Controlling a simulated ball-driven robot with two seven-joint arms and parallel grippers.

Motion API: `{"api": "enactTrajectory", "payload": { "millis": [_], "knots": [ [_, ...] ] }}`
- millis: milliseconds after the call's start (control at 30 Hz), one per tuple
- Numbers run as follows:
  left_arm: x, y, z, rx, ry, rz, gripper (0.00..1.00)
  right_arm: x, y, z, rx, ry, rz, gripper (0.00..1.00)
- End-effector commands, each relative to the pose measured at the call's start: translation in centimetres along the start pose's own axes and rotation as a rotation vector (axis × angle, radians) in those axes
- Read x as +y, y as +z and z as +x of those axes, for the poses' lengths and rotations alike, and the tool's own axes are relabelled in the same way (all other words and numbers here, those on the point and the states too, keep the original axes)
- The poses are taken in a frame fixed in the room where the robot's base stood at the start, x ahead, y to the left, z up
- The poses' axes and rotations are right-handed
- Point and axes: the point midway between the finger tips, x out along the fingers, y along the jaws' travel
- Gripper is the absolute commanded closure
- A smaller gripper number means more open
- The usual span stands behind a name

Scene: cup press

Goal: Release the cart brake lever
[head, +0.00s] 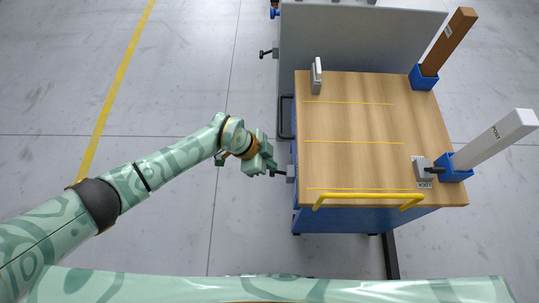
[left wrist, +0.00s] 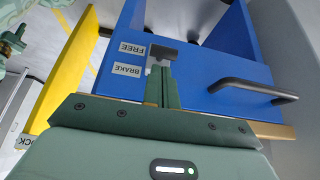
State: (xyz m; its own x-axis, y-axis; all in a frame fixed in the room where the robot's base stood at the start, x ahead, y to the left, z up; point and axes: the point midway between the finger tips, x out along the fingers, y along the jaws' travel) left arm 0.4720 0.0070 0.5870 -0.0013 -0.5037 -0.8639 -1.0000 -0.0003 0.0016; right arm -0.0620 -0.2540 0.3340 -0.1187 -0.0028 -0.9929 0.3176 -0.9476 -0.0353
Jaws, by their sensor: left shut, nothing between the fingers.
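The cart (head: 350,122) has a wooden top and blue sides and stands right of centre in the head view. Its brake lever (head: 277,173) sticks out from the left side. In the left wrist view the black lever (left wrist: 165,52) is beside the FREE label (left wrist: 131,52) and the BRAKE label (left wrist: 129,70). My left gripper (head: 269,166) is shut and empty, its fingertips (left wrist: 159,75) right at the lever. The fingers hide part of the lever and its mount, and I cannot tell whether they touch it. My right gripper is out of view.
A dark bar handle (left wrist: 250,89) is on the cart's blue side. A grey panel (head: 350,38) stands behind. The floor at left is clear.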

Motion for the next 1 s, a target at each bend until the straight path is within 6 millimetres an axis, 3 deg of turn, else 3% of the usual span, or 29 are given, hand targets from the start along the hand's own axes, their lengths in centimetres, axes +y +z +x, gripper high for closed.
{"api": "enactTrajectory", "payload": {
  "millis": [1000],
  "knots": [
    [0.03,1.30,0.70,0.082,0.000,-0.001,1.00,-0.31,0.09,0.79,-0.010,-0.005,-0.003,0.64]
  ]
}}
